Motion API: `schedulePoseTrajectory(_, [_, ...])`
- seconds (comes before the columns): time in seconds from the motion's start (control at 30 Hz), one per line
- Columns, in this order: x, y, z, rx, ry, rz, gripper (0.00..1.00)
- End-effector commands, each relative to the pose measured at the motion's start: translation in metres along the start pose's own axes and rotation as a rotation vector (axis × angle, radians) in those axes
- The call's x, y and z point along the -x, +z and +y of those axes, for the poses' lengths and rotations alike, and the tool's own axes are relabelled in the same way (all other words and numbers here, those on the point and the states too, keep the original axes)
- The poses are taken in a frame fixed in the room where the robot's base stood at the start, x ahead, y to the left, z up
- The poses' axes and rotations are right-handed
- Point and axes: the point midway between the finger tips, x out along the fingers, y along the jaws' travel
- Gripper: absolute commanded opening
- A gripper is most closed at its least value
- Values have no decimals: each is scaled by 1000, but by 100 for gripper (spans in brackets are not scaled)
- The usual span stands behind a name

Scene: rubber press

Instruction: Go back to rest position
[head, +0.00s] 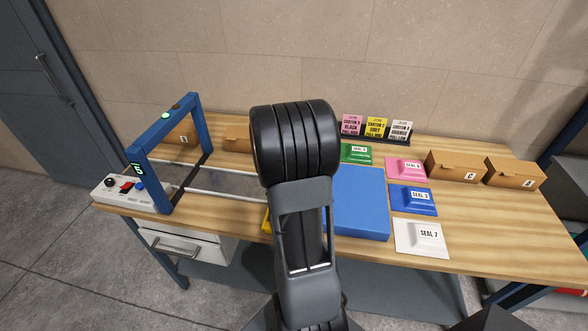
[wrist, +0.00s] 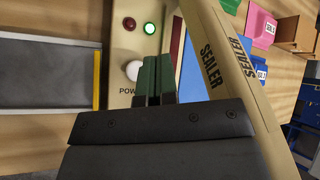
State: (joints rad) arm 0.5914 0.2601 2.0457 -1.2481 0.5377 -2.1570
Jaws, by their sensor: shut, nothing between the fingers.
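My gripper (wrist: 155,62) shows in the wrist view with its two green fingers together and nothing between them. It is in front of the tan sealer (wrist: 124,45), with the fingertips close to the white knob (wrist: 134,71) by the partly covered word "POW". I cannot tell whether they touch it. A green lamp (wrist: 150,28) is lit and a red lamp (wrist: 129,24) is beside it. A tan panel marked "SEALER" (wrist: 222,50) rises on the right. In the head view my arm fills the middle and hides the gripper and much of the sealer.
The wooden bench (head: 492,232) holds a blue scanner arch (head: 166,118), a control box (head: 130,194), coloured seal pads such as the white one (head: 421,238), a blue block (head: 360,205), cartons (head: 456,166) and three standing cards (head: 377,128). The right front bench is clear.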

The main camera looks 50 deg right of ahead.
Motion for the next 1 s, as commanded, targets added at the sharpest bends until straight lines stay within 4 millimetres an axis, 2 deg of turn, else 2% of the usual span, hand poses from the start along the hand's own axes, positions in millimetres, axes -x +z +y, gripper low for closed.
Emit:
schedulePoseTrajectory(0.67, [5,1,0,-26,3,0,0])
schedulePoseTrajectory(0.77, [21,2,4,-145,15,-1,0])
schedulePoseTrajectory(0.83, [41,1,10,-302,33,2,0])
schedulePoseTrajectory(1.0, [110,-12,32,-858,114,61,0])
